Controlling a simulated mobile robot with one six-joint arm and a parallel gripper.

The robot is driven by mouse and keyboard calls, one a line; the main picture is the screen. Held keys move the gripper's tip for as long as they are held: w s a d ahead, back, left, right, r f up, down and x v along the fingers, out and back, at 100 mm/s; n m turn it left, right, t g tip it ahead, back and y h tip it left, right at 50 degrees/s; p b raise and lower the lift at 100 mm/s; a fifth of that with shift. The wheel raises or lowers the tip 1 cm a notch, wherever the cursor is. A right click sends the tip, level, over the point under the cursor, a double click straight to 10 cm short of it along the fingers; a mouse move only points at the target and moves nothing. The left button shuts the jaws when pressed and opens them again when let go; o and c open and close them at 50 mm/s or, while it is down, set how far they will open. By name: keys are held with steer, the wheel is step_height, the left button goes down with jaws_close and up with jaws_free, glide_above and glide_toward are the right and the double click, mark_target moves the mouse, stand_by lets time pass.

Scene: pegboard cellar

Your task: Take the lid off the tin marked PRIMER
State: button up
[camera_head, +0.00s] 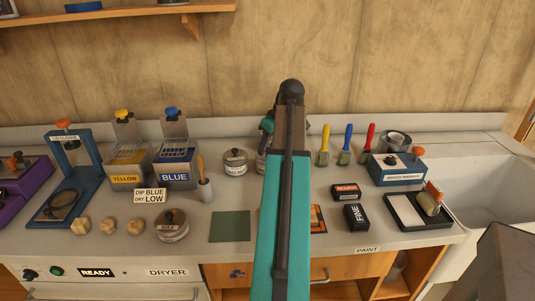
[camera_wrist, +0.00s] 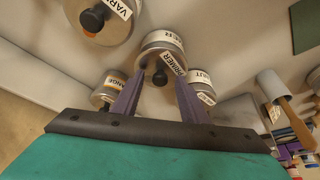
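The tin marked PRIMER (camera_wrist: 151,45) is in the upper middle of the wrist view, a pale metal tin with its lid on. A dark round knob (camera_wrist: 160,77) stands out from the lid. My gripper (camera_wrist: 158,86) has its two purple fingers apart, one to each side of the knob, with nothing held. I cannot tell how far the fingertips are from the lid.
Close by are a tin marked VAR... (camera_wrist: 98,30), one marked ...ANGE (camera_wrist: 103,97) and one ending in UT (camera_wrist: 199,76). A tin (camera_head: 235,168) shows left of my arm.

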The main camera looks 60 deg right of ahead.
stand_by(0.3)
jaws_close()
steer(key=shift+r, duration=0.1)
steer(key=shift+r+b, duration=0.35)
steer(key=shift+r, duration=1.25)
steer(key=s+a+r+b, duration=0.1)
steer(key=s+a, duration=0.2)
steer(key=s, duration=1.2)
steer(key=shift+s+r+b, duration=0.35)
steer(key=shift+b, duration=0.05)
